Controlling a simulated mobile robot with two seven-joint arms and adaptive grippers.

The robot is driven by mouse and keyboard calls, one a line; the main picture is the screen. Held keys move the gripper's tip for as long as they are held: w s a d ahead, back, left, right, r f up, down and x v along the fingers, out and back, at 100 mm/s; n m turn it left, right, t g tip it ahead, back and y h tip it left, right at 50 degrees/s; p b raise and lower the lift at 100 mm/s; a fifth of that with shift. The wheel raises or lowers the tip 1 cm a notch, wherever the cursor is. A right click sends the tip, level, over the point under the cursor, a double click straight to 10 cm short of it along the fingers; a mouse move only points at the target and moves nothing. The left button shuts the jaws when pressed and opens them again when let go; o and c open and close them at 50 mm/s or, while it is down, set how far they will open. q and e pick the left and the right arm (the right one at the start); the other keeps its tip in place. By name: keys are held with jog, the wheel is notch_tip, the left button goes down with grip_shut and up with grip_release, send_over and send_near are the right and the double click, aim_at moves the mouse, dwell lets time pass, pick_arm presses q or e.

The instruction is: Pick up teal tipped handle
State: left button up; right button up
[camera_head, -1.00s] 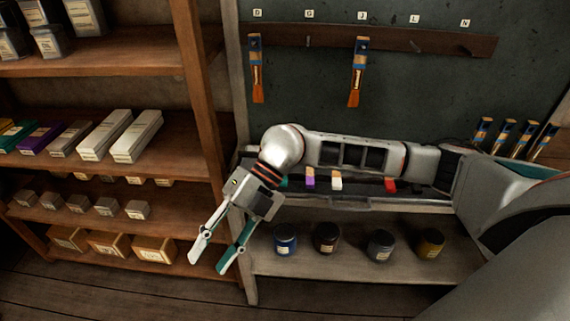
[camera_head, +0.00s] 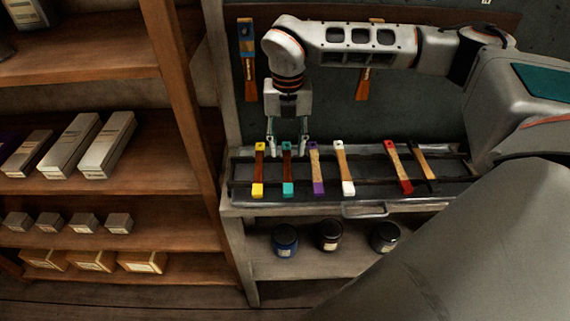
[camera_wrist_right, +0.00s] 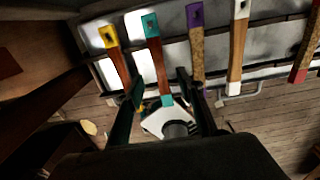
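The teal tipped handle (camera_head: 287,172) is a brown wooden handle with teal at both ends. It lies across the dark rack, second from the left. It also shows in the right wrist view (camera_wrist_right: 157,62), running down between my fingers. My right gripper (camera_head: 288,147) points down at the far end of this handle. It is open, with one finger to each side of the handle, and holds nothing. In the right wrist view its fingers (camera_wrist_right: 160,92) are spread apart. Whether they touch the handle I cannot tell. My left gripper is not in view.
A yellow-tipped handle (camera_head: 258,172) lies close on the left and a purple-tipped one (camera_head: 316,170) close on the right. White (camera_head: 343,168) and red (camera_head: 398,168) ones lie farther right. Brushes hang behind, including one at left (camera_head: 247,58). A wooden shelf (camera_head: 110,188) stands at left.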

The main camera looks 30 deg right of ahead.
aim_at(287, 167)
jog(key=shift+s+f, duration=0.2)
jog(key=shift+f, duration=0.3)
jog(key=f, duration=0.3)
jog(key=shift+s+a+f+p, duration=0.2)
jog(key=shift+p, duration=0.2)
jog(key=shift+w+f, duration=0.1)
jog(key=shift+f, duration=0.45)
jog(key=c, duration=1.1)
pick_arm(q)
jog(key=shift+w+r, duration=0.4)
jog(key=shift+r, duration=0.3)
